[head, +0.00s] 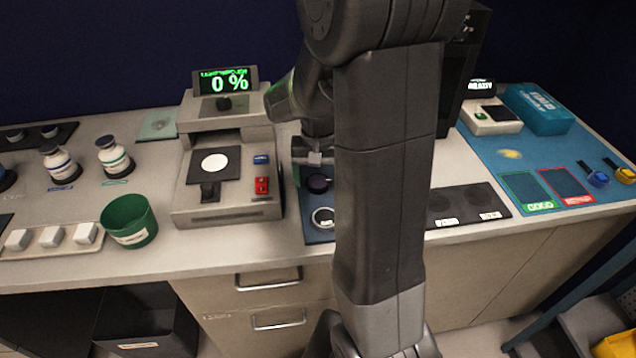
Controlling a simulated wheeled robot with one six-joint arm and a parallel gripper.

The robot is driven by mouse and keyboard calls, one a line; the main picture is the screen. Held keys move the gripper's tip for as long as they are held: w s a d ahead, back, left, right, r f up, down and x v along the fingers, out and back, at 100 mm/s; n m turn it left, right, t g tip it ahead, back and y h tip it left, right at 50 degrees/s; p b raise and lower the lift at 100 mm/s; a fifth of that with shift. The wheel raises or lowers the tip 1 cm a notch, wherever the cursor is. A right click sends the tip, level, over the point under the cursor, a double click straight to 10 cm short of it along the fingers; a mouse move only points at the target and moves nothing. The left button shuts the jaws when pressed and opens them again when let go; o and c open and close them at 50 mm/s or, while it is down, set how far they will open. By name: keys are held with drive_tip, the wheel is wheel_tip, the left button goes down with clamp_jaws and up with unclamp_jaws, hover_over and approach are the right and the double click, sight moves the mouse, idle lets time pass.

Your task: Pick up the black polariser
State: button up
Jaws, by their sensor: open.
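A small dark round disc (318,183), which looks like the black polariser, lies on a dark blue mat (318,235) on the bench, just right of the grey instrument. My gripper (315,160) is close above and behind the disc, pointing down. It is open, with nothing visible in it. I cannot tell whether the fingers touch the disc. A pale-rimmed round piece (323,217) with a dark centre lies nearer the front on the same mat. My arm hides the mat's right part.
The grey instrument (228,205) with a "0 %" display (225,82) stands close left of the mat. A green cup (129,221) and white bottles (114,155) are farther left. A black two-spot pad (468,205) and a blue mat (520,160) lie right.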

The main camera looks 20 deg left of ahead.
drive_tip(key=shift+c, duration=0.3)
drive_tip(key=c, duration=1)
drive_tip(key=shift+r, duration=0.1)
